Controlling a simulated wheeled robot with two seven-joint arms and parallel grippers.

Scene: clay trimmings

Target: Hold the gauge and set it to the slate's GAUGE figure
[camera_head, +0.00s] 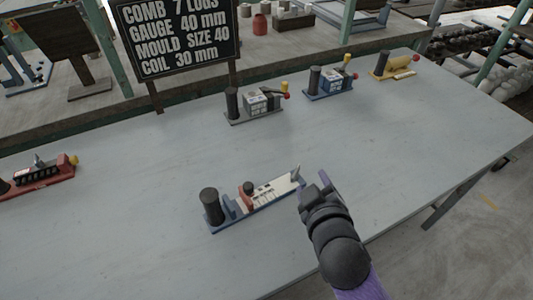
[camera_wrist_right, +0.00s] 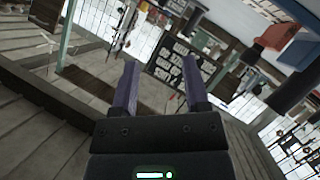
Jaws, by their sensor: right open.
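The dark slate (camera_head: 178,38) at the back reads COMB 7 LUGS, GAUGE 40 mm, MOULD SIZE 40, COIL 30 mm. What looks like the gauge (camera_head: 262,196) lies on the table in front: a blue base, a black upright post at its left, a pale marked scale and a reddish slider (camera_head: 247,195). The slider is towards the post end; the scale figures are too small to read. My right gripper (camera_head: 316,184) is open and empty, just right of the gauge's far end. The slate also shows, tilted, in the right wrist view (camera_wrist_right: 178,68), beyond the open fingers. My left gripper is out of view.
A grey device (camera_head: 256,105), a blue device (camera_head: 328,82) and a yellow device (camera_head: 394,66) stand along the table's back. A red device (camera_head: 38,177) is at the left. The pale table (camera_head: 140,225) is clear around the gauge.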

